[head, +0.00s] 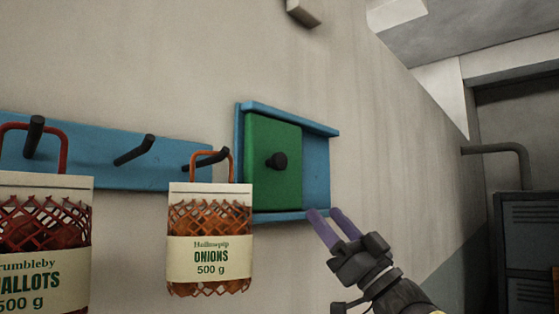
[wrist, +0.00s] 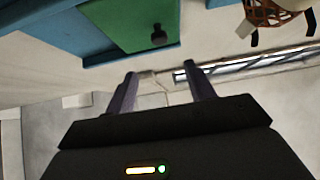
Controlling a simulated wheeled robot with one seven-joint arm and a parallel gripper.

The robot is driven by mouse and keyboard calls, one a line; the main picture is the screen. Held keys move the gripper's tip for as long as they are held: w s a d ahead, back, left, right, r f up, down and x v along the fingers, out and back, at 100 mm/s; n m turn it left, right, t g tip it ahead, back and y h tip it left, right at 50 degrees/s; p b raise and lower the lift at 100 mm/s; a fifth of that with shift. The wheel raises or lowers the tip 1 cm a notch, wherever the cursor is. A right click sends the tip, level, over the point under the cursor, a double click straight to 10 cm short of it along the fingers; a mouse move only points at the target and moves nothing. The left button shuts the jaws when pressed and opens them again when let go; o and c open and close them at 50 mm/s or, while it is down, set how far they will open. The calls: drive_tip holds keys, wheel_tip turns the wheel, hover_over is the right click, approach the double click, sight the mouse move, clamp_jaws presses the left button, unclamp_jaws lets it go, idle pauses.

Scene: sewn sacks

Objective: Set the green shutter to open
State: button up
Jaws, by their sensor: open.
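The green shutter (head: 270,190) is a flat panel with a dark round knob (head: 277,161), set in a blue frame (head: 316,170) on the wall. In the head view the panel covers the left part of the frame, and bare blue backing shows to its right. The shutter (wrist: 122,22) and its knob (wrist: 158,36) also show at the top of the wrist view. My gripper (head: 332,220) is open and empty, just below and to the right of the frame's lower right corner, apart from the knob. Its two purple fingers (wrist: 162,84) are spread in the wrist view.
A blue rail (head: 100,165) with black pegs runs along the wall at left. A sack of onions (head: 210,240) hangs close to the frame's left side, and a shallots sack (head: 40,240) hangs further left. The wall right of the frame is clear.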

sight(282, 162)
drive_tip(key=p+x, duration=0.9)
drive_tip(key=x, duration=0.7)
drive_tip(key=shift+w+r+p, duration=0.1)
drive_tip(key=shift+r+p, duration=0.1)
drive_tip(key=shift+p, duration=0.15)
drive_tip(key=shift+w+a+r, duration=0.2)
drive_tip(key=shift+w+a, duration=0.05)
clamp_jaws()
drive_tip(key=shift+d, duration=0.1)
